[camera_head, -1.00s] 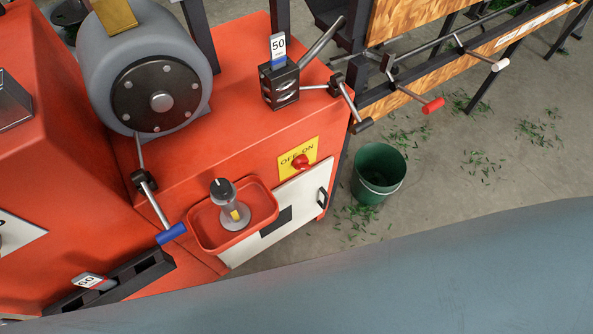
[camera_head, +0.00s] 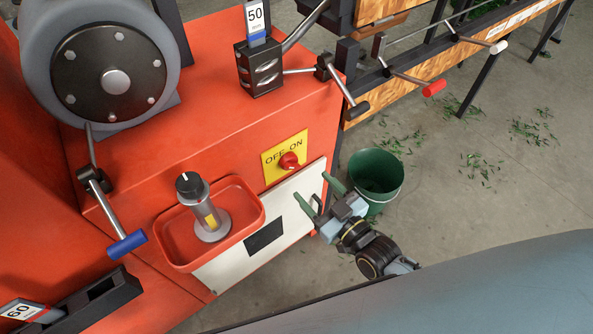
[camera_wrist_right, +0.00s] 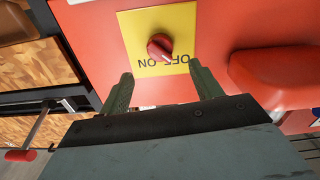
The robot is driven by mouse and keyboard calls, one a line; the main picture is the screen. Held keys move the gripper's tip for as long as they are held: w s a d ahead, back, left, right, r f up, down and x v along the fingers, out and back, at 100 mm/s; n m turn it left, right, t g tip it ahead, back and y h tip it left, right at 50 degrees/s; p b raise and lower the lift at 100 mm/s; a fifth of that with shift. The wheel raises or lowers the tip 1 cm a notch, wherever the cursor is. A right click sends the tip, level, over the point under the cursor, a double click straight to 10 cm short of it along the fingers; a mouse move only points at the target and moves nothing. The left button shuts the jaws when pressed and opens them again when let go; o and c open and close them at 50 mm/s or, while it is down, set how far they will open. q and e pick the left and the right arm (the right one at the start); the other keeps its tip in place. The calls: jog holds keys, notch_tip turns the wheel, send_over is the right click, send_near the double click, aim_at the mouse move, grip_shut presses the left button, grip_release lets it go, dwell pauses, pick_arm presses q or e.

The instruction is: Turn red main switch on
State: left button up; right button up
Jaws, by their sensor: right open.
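The red main switch (camera_head: 289,160) is a round knob on a yellow OFF–ON plate (camera_head: 270,163) on the front of the red machine. My right gripper (camera_head: 320,190) is open and empty, below and to the right of the switch in the head view, its green fingers pointing up toward it. In the right wrist view the red knob (camera_wrist_right: 160,46) lies ahead, between and beyond the two open fingers (camera_wrist_right: 160,88), apart from them. The plate's lettering appears upside down there. My left gripper is not in view.
A red tray (camera_head: 255,222) holding a grey cylinder (camera_head: 207,215) juts out left of the switch. A white cabinet door (camera_head: 225,272) is below. A green bucket (camera_head: 377,172) stands on the floor behind my right gripper. Levers (camera_head: 345,88) stick out above right.

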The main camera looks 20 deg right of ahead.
aim_at(295, 168)
jog(key=b+x, duration=0.1)
jog(key=x, duration=0.5)
jog(key=shift+w+f, duration=0.1)
jog(key=shift+w, duration=0.1)
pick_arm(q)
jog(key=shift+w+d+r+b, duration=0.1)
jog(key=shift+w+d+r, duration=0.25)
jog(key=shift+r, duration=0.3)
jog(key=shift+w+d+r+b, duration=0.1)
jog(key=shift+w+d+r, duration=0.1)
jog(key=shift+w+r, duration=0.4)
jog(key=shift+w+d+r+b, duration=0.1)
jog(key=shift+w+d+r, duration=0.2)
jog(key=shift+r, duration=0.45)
pick_arm(e)
jog(key=shift+w+a, duration=0.25)
jog(key=shift+w, duration=0.35)
jog(key=shift+c, duration=0.4)
jog(key=c, duration=0.9)
